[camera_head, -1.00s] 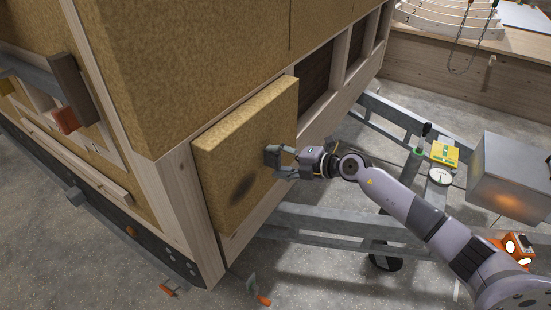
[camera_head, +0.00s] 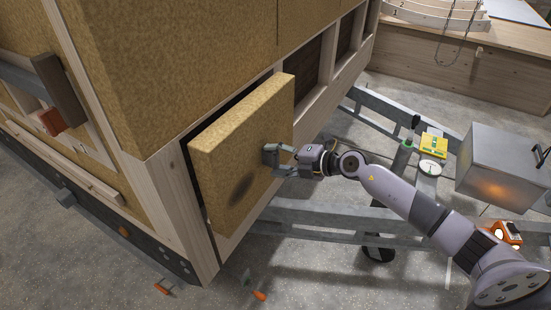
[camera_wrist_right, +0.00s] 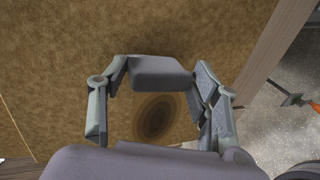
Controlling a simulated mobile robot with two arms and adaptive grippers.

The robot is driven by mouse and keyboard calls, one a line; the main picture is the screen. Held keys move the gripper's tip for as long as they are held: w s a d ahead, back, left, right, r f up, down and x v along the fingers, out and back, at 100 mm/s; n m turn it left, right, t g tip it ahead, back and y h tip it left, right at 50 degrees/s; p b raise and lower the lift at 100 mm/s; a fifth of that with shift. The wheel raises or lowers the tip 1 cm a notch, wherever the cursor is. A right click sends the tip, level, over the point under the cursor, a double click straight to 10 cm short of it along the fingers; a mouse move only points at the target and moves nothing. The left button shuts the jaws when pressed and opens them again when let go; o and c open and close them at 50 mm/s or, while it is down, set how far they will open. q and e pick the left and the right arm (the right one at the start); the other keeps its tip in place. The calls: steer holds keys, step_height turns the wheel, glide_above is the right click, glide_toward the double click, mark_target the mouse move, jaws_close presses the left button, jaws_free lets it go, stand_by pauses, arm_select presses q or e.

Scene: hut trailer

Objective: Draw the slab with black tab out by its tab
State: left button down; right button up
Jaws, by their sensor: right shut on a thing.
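The slab (camera_head: 240,135) is a thick tan fibre board low in the hut's corner bay. It stands proud of the timber frame, with a dark gap along its upper and left edges. A dark round patch (camera_head: 241,188) marks its face, and such a patch also shows in the right wrist view (camera_wrist_right: 157,116). My right gripper (camera_head: 272,155) is at the slab's face, right of its middle, shut on the tab. In the right wrist view the gripper (camera_wrist_right: 160,75) lies close against the tan face. My left gripper is out of view.
Timber posts (camera_head: 181,205) frame the bay. Grey metal trailer rails (camera_head: 330,222) run below and right of the slab. A metal box (camera_head: 505,165) with an orange glow and a yellow item (camera_head: 434,144) stand at the right. Open floor lies in front.

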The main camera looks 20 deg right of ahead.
steer(key=shift+s+d+r, duration=0.1)
steer(key=shift+s+d, duration=0.8)
steer(key=shift+s, duration=0.2)
steer(key=shift+s+d+r, duration=0.1)
steer(key=shift+s+d, duration=0.75)
steer(key=shift+s, duration=0.2)
